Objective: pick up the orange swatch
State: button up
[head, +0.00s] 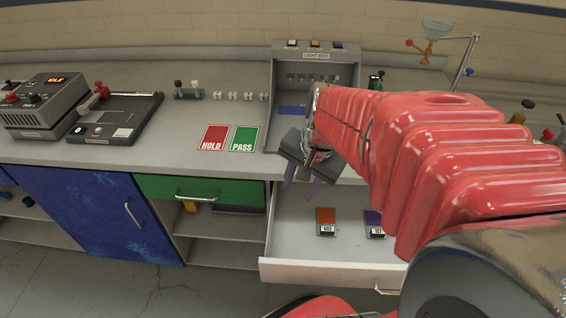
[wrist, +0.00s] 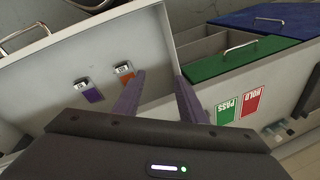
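The orange swatch (head: 325,216) lies flat in the open white drawer (head: 330,271), with a small label at its near end. In the wrist view the orange swatch (wrist: 125,73) shows just beyond and left of my left finger. My gripper (head: 302,190) is above the back left part of the drawer, up and to the left of the swatch in the head view. In the wrist view my gripper (wrist: 165,90) has its two purple fingers spread apart, with nothing between them.
A purple swatch (head: 374,223) lies right of the orange one in the drawer. The drawer walls stand around them. Red HOLD (head: 213,138) and green PASS (head: 243,139) cards lie on the counter. A grey light box (head: 316,75) stands behind my gripper. The drawer's left part is clear.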

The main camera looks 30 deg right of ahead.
jog(key=s+d+f+m+y, duration=0.2)
jog(key=s+d+f+m, duration=0.1)
jog(key=d+f+m, duration=0.8)
jog(key=d+m, duration=0.1)
jog(key=d, duration=0.3)
jog(key=shift+f+m+g, duration=0.4)
send_over(328, 229)
jog(key=d, duration=0.2)
jog(key=shift+s+a+f, duration=0.1)
jog(key=shift+s+f, duration=0.05)
jog(key=shift+f, duration=1.9)
jog(key=shift+s+f, duration=0.1)
jog(key=shift+f, duration=1.95)
jog(key=shift+s+x, duration=0.1)
jog(key=shift+x, duration=1.2)
jog(key=shift+s+x, duration=0.15)
jog(key=shift+x, duration=1.15)
jog(key=shift+a, duration=0.15)
